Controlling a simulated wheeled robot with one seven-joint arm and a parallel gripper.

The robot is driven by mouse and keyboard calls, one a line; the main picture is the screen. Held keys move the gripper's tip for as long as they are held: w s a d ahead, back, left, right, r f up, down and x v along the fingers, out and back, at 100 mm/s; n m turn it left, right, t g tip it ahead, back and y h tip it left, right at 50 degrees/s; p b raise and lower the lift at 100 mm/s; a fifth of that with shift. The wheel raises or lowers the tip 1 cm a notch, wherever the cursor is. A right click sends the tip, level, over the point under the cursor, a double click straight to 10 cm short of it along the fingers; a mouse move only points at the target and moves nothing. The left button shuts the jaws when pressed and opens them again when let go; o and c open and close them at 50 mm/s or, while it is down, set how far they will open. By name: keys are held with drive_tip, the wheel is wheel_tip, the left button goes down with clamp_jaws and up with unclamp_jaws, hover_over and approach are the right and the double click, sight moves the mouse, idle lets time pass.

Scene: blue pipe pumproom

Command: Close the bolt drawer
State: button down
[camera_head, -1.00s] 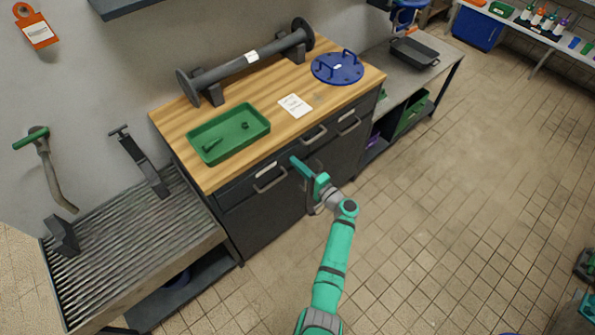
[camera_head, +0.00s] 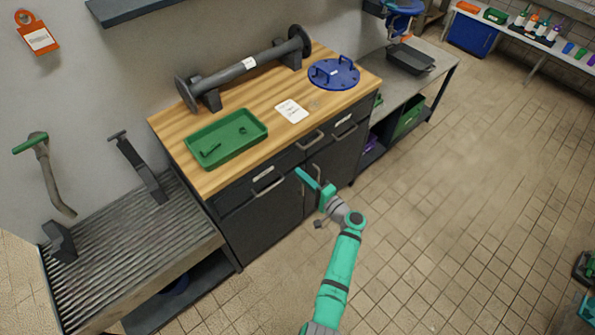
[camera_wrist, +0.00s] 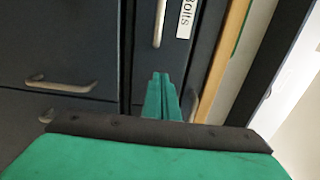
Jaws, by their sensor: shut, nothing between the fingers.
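The bolt drawer (camera_head: 240,199) is the left dark drawer front under the wooden top. It has a grey bar handle (camera_head: 268,187) and a white label, and in the wrist view the label (camera_wrist: 185,18) reads "Bolts" beside the handle (camera_wrist: 160,22). The drawer front looks nearly flush with the cabinet; I cannot tell whether a small gap is left. My teal gripper (camera_head: 299,171) is shut and empty, to the right of the drawer's handle and in front of the cabinet. Its fingers (camera_wrist: 163,76) point at the dark fronts; contact is not clear.
The wooden top (camera_head: 180,135) holds a green tray (camera_head: 225,155), a grey flanged pipe (camera_head: 240,69), a blue disc with handles (camera_head: 333,73) and a white card (camera_head: 291,111). A ridged bench (camera_head: 130,240) stands left.

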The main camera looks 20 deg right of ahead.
drive_tip(key=v, duration=0.9)
drive_tip(key=s+a+f+g+h, duration=0.35)
drive_tip(key=s+a+f, duration=0.55)
drive_tip(key=f, duration=0.3)
drive_tip(key=s+a+f+n+g+h, duration=0.1)
drive_tip(key=s+a+f+n, duration=0.15)
drive_tip(key=s, duration=0.45)
drive_tip(key=s+a+f+n+g+h, duration=0.1)
drive_tip(key=s+a+h, duration=0.1)
drive_tip(key=s+a, duration=0.3)
drive_tip(key=s+a+r+n+t, duration=0.1)
drive_tip(key=s+a+r+n, duration=0.1)
drive_tip(key=s+r, duration=0.3)
drive_tip(key=s+a+r+n+t, duration=0.2)
drive_tip(key=s+r, duration=0.4)
drive_tip(key=r, duration=0.8)
drive_tip(key=s+a+r+n+t, duration=0.1)
drive_tip(key=s+a+r+n, duration=0.3)
drive_tip(key=r, duration=0.6)
drive_tip(key=shift+s+n, duration=0.9)
drive_tip(key=shift+n, duration=0.05)
drive_tip(key=shift+r+h, duration=0.1)
drive_tip(key=shift+h, duration=0.15)
